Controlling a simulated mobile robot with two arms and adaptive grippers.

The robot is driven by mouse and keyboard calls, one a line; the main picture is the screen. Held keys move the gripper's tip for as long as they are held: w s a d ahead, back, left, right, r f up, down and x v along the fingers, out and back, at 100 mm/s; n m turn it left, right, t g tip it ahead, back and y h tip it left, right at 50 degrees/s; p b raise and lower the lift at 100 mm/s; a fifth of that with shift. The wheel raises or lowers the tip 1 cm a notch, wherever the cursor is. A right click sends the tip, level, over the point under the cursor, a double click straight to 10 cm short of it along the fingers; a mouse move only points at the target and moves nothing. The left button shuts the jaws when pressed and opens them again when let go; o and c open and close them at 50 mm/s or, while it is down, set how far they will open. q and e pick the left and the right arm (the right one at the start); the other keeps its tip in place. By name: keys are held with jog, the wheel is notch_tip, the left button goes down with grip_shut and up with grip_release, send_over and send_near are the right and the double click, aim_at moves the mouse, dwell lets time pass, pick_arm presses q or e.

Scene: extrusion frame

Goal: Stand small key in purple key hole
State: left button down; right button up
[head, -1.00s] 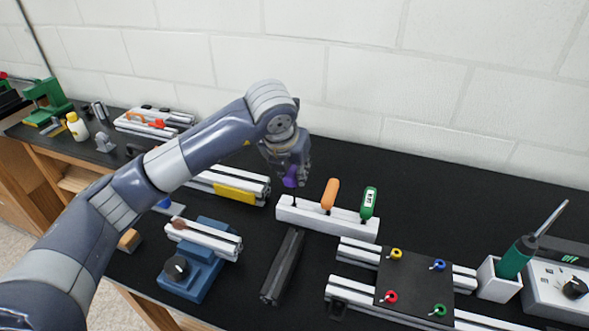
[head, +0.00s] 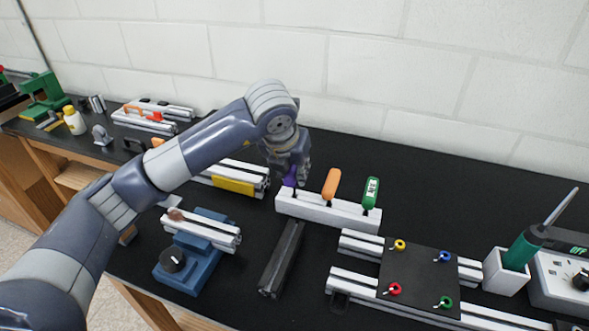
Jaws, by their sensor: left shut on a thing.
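The small key (head: 290,176) has a purple handle and points down. My left gripper (head: 290,168) is shut on its handle, above the left end of a white key holder block (head: 325,209). The key's dark shaft reaches the block's top at the left end. The hole is hidden, and I cannot tell how deep the shaft sits. An orange-handled key (head: 331,184) and a green-handled key (head: 371,193) stand upright in the same block, to the right. My right gripper is not in view.
A dark bar (head: 281,259) lies in front of the block. A blue vise (head: 184,271) holds a rail at the left front. A black plate (head: 418,278) on rails is at the right, beside a white cup (head: 505,273) with a green-handled tool. The bench behind the block is clear.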

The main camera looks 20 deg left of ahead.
pick_arm(q)
jog(key=shift+f+b, duration=0.35)
jog(key=shift+f, duration=0.15)
jog(key=c, duration=1.3)
grip_release()
jog(key=shift+c, duration=0.2)
